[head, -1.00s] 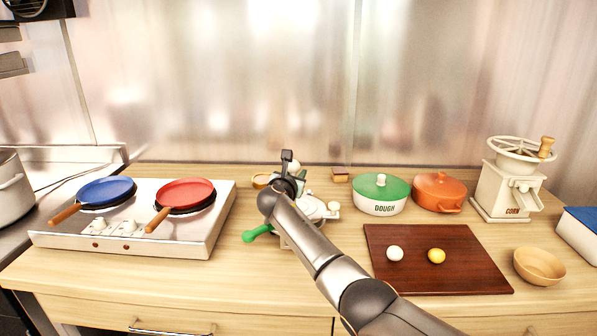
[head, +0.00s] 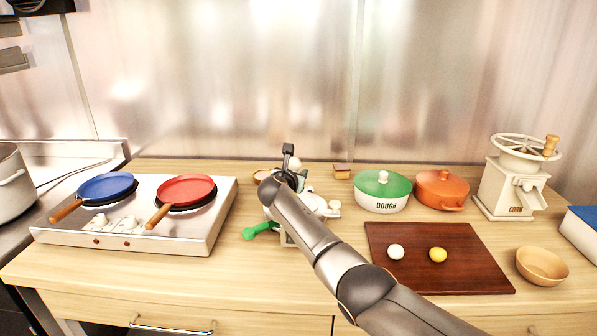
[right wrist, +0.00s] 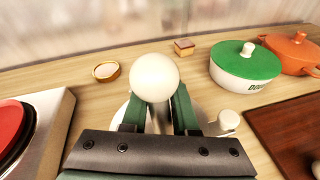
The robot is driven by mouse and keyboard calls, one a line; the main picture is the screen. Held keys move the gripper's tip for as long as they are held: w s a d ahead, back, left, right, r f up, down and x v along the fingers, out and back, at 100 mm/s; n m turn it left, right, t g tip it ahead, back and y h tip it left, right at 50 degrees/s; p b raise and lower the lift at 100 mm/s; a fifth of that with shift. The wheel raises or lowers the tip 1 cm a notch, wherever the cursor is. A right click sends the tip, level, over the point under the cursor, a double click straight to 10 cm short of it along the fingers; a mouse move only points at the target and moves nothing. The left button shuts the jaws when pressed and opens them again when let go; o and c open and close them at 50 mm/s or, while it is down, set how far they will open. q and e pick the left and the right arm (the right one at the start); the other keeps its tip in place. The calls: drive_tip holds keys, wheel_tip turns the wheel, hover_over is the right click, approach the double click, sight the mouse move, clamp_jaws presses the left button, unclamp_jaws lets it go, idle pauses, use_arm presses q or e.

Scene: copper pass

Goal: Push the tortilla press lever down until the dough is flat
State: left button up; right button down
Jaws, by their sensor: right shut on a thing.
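The tortilla press (head: 318,203) stands in the middle of the counter, mostly hidden behind my right arm in the head view. Its white parts also show under the fingers in the right wrist view (right wrist: 196,118). A white ball knob (right wrist: 155,78), seemingly the lever's end, sits between the two green fingers. My right gripper (right wrist: 158,108) is shut on this knob. In the head view my right gripper (head: 291,180) is above the press, and the knob (head: 295,163) shows just past it. My left gripper is not in view.
A green handle (head: 260,230) sticks out left of the press. A hob (head: 205,235) with blue and red pans is farther left. Right are a green-lidded dough pot (head: 382,204), an orange pot (head: 440,204) and a dark board (head: 385,275) with a white and a yellow ball.

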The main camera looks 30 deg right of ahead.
drive_tip(key=shift+w+a+f+g+y, duration=0.1)
drive_tip(key=shift+w+f+g+y, duration=0.05)
drive_tip(key=shift+f, duration=0.25)
drive_tip(key=shift+w+a+f+g+y, duration=0.1)
drive_tip(key=shift+f+g+y, duration=0.05)
drive_tip(key=shift+f, duration=0.2)
idle(0.5)
drive_tip(key=c, duration=0.8)
unclamp_jaws()
drive_tip(key=shift+r, duration=0.1)
drive_tip(key=o, duration=0.4)
drive_tip(key=shift+d+r, duration=0.2)
drive_tip(key=p+v, duration=0.1)
drive_tip(key=v, duration=1.1)
drive_tip(key=shift+s+a, duration=0.15)
drive_tip(key=shift+a, duration=0.05)
